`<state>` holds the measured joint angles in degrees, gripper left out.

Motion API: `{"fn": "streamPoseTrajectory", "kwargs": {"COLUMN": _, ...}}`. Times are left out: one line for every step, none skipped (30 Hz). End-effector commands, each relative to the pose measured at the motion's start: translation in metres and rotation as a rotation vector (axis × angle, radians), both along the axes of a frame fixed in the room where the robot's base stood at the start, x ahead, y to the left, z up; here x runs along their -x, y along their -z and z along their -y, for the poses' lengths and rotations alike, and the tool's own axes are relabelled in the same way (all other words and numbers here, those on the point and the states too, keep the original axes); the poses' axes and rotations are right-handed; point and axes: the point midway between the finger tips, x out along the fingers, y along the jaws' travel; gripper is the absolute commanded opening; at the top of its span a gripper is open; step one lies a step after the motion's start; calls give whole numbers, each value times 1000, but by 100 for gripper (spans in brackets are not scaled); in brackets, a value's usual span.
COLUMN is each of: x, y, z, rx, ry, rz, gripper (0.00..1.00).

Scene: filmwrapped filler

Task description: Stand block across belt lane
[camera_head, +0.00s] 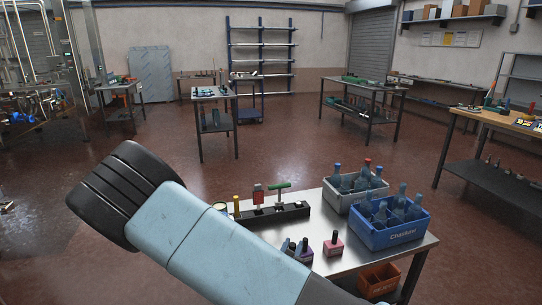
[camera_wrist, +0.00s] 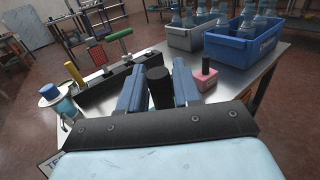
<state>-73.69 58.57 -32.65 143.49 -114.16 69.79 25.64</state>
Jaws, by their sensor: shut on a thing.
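My gripper (camera_wrist: 160,82) has its two blue fingers closed around an upright black handle (camera_wrist: 159,90) over the near edge of the steel table. In the head view my gripper (camera_head: 295,245) is small beyond my arm, with part of a purple block (camera_head: 305,256) showing at its fingers. The block's underside is hidden, so I cannot tell whether it touches the table. A pink block (camera_head: 333,245) with a black knob stands just right of it, and also shows in the wrist view (camera_wrist: 204,79). I cannot make out a belt lane.
A black rack (camera_head: 280,213) holding a yellow, a red and a green-handled tool stands behind my gripper on the steel table (camera_head: 362,258). A grey crate (camera_head: 345,203) and a blue crate (camera_head: 391,232) of bottles stand right. An orange crate (camera_head: 379,281) sits below.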

Motion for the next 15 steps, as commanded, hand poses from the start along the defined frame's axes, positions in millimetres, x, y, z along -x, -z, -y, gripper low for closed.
{"fn": "streamPoseTrajectory", "kwargs": {"x": -10, "y": 2, "z": 10, "rx": 5, "ry": -6, "rz": 0, "gripper": 0}}
{"fn": "streamPoseTrajectory", "kwargs": {"x": -16, "y": 4, "z": 15, "rx": 6, "ry": -15, "rz": 1, "gripper": 0}}
{"fn": "streamPoseTrajectory", "kwargs": {"x": -25, "y": 6, "z": 22, "rx": 6, "ry": -30, "rz": 1, "gripper": 0}}
{"fn": "streamPoseTrajectory", "kwargs": {"x": -31, "y": 9, "z": 28, "rx": 6, "ry": -41, "rz": 0, "gripper": 0}}
{"fn": "streamPoseTrajectory", "kwargs": {"x": -38, "y": 11, "z": 34, "rx": 6, "ry": -55, "rz": 0, "gripper": 0}}
{"fn": "streamPoseTrajectory", "kwargs": {"x": -46, "y": 15, "z": 42, "rx": 7, "ry": -74, "rz": 0, "gripper": 0}}
{"fn": "streamPoseTrajectory", "kwargs": {"x": -52, "y": 18, "z": 48, "rx": 7, "ry": -88, "rz": 0, "gripper": 0}}
{"fn": "streamPoseTrajectory", "kwargs": {"x": -58, "y": 21, "z": 55, "rx": 8, "ry": -103, "rz": -1, "gripper": 0}}
{"fn": "streamPoseTrajectory", "kwargs": {"x": -65, "y": 26, "z": 62, "rx": 8, "ry": -123, "rz": -1, "gripper": 0}}
{"fn": "streamPoseTrajectory", "kwargs": {"x": -69, "y": 29, "z": 69, "rx": 8, "ry": -136, "rz": -3, "gripper": 0}}
{"fn": "streamPoseTrajectory", "kwargs": {"x": -73, "y": 32, "z": 74, "rx": 7, "ry": -150, "rz": -1, "gripper": 0}}
{"fn": "streamPoseTrajectory", "kwargs": {"x": -78, "y": 36, "z": 81, "rx": 6, "ry": -167, "rz": -2, "gripper": 0}}
{"fn": "streamPoseTrajectory", "kwargs": {"x": -81, "y": 40, "z": 86, "rx": 8, "ry": -181, "rz": -2, "gripper": 0}}
{"fn": "streamPoseTrajectory", "kwargs": {"x": -85, "y": 43, "z": 92, "rx": 6, "ry": -192, "rz": -3, "gripper": 0}}
{"fn": "streamPoseTrajectory", "kwargs": {"x": -88, "y": 47, "z": 98, "rx": 6, "ry": -209, "rz": -2, "gripper": 0}}
